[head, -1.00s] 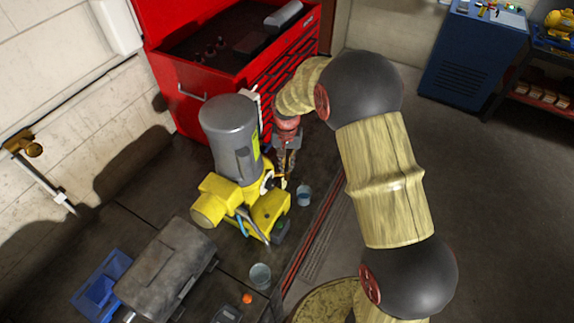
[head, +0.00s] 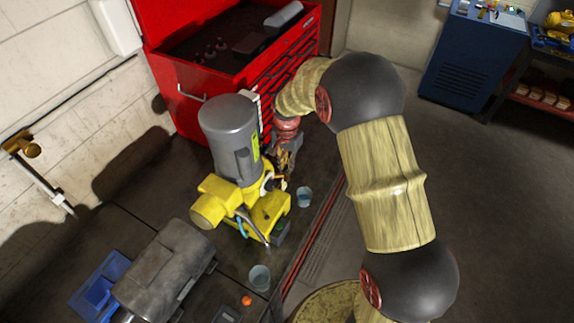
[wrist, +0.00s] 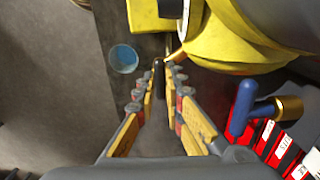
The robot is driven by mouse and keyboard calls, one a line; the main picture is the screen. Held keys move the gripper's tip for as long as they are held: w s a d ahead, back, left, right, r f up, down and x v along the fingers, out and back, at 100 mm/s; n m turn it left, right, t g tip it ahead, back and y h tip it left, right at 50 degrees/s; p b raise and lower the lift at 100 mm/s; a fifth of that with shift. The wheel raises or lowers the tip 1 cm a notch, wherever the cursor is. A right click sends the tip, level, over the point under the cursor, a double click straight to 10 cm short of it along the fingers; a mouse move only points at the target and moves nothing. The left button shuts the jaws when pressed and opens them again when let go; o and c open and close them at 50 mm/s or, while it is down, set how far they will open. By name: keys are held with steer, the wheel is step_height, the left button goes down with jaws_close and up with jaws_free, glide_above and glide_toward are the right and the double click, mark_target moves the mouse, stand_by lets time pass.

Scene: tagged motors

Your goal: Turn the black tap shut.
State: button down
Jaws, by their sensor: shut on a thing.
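The black tap's handle (wrist: 158,76) shows in the wrist view as a dark upright bar between my fingertips. My gripper (wrist: 160,84) is shut on it. A brass fitting lies just beyond the tips, against the yellow pump body (wrist: 225,40). In the head view my gripper (head: 282,172) is at the right side of the grey and yellow motor unit (head: 230,140). There the black tap is too small and covered to make out clearly.
A blue lever (wrist: 241,108) on a brass fitting stands right of my fingers in the wrist view. A cup (head: 304,197) stands close by on the bench, another cup (head: 260,277) nearer. The red tool chest (head: 195,95) is behind. Open floor lies to the right.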

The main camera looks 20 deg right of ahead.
steer(key=c, duration=2)
jaws_free()
steer(key=shift+o, duration=0.6)
step_height(320, 180, up, 12)
